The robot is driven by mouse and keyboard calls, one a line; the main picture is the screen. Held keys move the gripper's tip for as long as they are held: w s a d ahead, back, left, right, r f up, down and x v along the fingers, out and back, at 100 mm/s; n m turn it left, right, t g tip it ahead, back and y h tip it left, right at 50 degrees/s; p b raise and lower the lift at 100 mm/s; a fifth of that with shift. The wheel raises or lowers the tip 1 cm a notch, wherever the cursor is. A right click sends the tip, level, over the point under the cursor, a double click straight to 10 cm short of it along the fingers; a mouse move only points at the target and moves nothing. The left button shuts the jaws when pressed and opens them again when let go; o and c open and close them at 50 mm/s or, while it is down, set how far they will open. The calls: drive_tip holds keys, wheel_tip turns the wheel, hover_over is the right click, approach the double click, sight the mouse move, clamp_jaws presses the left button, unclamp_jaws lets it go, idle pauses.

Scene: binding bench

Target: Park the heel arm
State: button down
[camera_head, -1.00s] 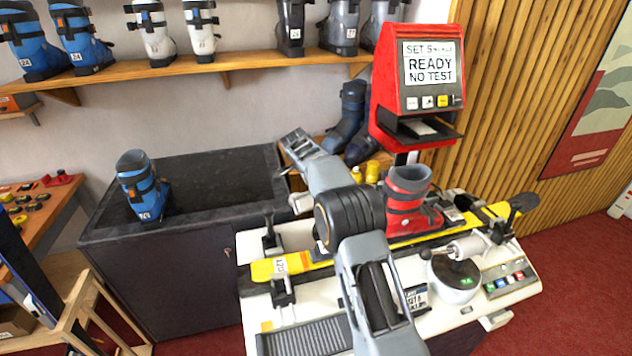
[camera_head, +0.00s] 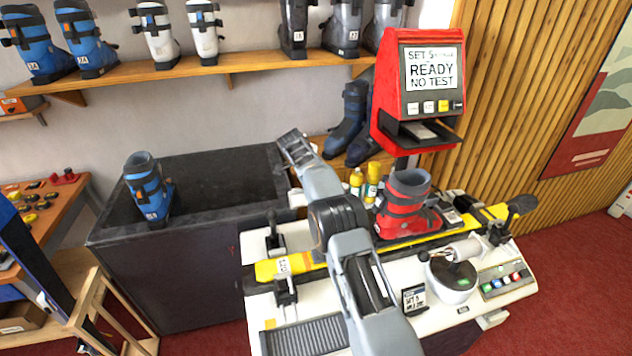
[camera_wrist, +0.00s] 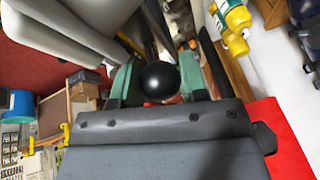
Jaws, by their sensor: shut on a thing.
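A black ball knob (camera_wrist: 160,80) sits between the green-padded jaws of my gripper (camera_wrist: 158,76) in the wrist view; the jaws are shut on it. The rest of the heel arm behind the knob is hidden or too unclear to make out. In the head view my own arm hides the gripper and the knob. A red boot (camera_head: 406,203) stands upright on the yellow ski (camera_head: 398,240) across the white bench machine (camera_head: 425,322).
The red display unit (camera_head: 420,85) reads "READY NO TEST". Yellow bottles (camera_head: 372,182) stand behind the ski, close to my arm. A dark bin (camera_head: 215,180) with a blue boot (camera_head: 147,188) is at left. Clamps (camera_head: 286,290) stand at the ski's left end.

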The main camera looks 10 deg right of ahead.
drive_tip(key=shift+r, duration=0.1)
drive_tip(key=c, duration=0.7)
unclamp_jaws()
drive_tip(key=shift+v, duration=3.7)
